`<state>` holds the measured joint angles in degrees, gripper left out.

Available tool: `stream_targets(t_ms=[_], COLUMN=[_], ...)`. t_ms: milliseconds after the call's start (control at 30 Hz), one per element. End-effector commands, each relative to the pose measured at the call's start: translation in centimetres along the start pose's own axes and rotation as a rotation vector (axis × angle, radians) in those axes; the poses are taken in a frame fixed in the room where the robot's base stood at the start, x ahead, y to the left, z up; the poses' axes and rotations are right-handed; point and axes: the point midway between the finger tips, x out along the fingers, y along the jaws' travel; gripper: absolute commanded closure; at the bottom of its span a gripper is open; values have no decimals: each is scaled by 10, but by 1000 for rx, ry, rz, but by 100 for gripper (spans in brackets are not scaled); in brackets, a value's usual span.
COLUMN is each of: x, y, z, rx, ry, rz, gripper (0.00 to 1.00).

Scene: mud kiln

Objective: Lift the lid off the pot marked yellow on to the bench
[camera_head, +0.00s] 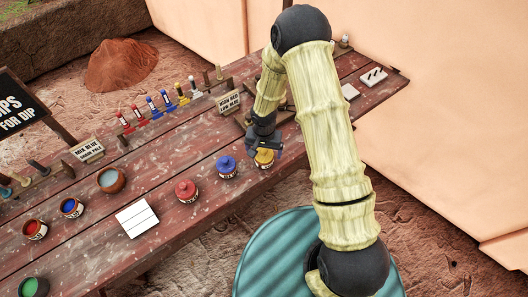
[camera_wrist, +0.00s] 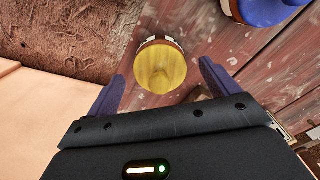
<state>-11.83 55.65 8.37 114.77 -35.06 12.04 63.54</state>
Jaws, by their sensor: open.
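The pot marked yellow (camera_head: 264,160) stands on the red plank bench (camera_head: 160,218) with its yellow lid on. In the wrist view the yellow lid (camera_wrist: 160,67) shows from above, with the pot's side (camera_wrist: 158,40) just visible past its edge. My gripper (camera_head: 262,146) is over this pot in the head view, partly hiding it. In the wrist view my gripper (camera_wrist: 160,80) is open, with one finger on each side of the lid and a gap to both. Nothing is held.
A blue-lidded pot (camera_head: 227,167) stands just left of the yellow one, and a red-lidded pot (camera_head: 187,191) is farther left. A white tile (camera_head: 137,218) lies on the bench.

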Motion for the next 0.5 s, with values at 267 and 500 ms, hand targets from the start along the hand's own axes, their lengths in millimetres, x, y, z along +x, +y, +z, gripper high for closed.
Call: stream_targets(t_ms=[267, 500], x=[1, 0], y=[0, 0], z=[0, 0], rx=[0, 0], ry=[1, 1], rz=[0, 0], gripper=[13, 13])
